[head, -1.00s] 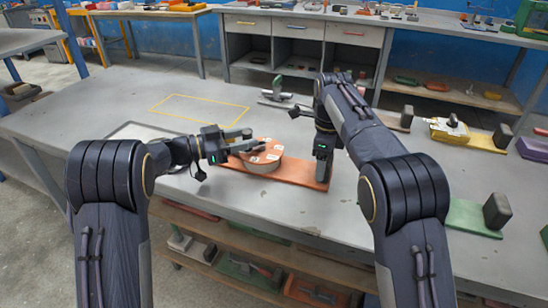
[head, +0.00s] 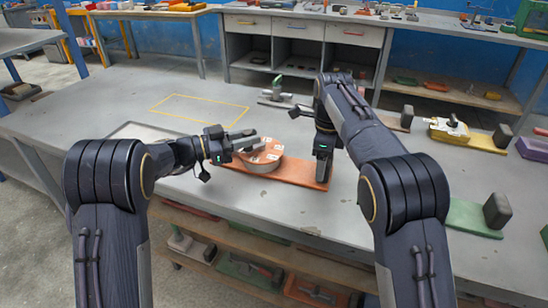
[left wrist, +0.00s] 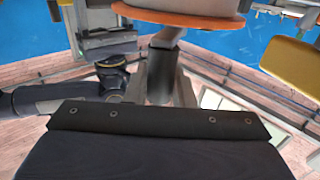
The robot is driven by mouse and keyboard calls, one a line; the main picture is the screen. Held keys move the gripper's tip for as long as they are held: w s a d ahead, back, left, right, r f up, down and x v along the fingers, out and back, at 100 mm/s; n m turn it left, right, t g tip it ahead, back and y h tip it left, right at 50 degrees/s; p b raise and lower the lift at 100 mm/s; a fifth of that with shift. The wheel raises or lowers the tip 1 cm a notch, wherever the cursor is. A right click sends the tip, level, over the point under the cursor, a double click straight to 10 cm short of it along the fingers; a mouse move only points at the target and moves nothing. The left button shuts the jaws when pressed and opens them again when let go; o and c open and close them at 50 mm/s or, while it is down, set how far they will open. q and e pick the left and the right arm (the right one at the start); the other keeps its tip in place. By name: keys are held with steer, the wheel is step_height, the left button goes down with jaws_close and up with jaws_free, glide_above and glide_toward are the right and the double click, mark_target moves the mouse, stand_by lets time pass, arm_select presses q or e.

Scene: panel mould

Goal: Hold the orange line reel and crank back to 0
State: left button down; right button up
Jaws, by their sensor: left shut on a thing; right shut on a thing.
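The orange line reel is a flat orange base (head: 295,173) on the table, with a round drum (head: 262,166) near its left part. The drum is grey-sided with an orange top carrying several white labels, too small to read. My left gripper (head: 253,141) reaches over the drum top from the left and is shut on the crank, which its fingers mostly hide. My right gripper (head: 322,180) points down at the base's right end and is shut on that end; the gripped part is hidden. In the left wrist view an orange rim (left wrist: 185,20) shows at the top.
A yellow outline (head: 200,107) marks the bare table to the left. A grey tool with a green part (head: 277,92) lies behind the reel. A yellow-based device (head: 455,133) and a green-based block (head: 475,217) stand to the right.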

arm_select(q)
steer(key=n+t, duration=0.1)
steer(key=t+y, duration=0.1)
steer(key=n+t+y, duration=0.1)
steer(key=shift+s+d+r+n, duration=0.1)
steer(key=shift+s+d+n, duration=0.2)
steer(key=shift+s+d, duration=0.05)
steer(key=shift+s+d+n+t+y, duration=0.15)
steer(key=shift+d+n+t+y, duration=0.2)
steer(key=shift+n+t+y, duration=0.6)
steer(key=shift+s+d+n+t+y, duration=0.1)
steer(key=shift+d+n+t+y, duration=0.2)
steer(key=shift+n+t+y, duration=0.65)
steer(key=shift+t+y, duration=0.3)
arm_select(e)
steer(key=shift+a, duration=0.1)
arm_select(q)
steer(key=c, duration=1.3)
jaws_free()
steer(key=v, duration=1.2)
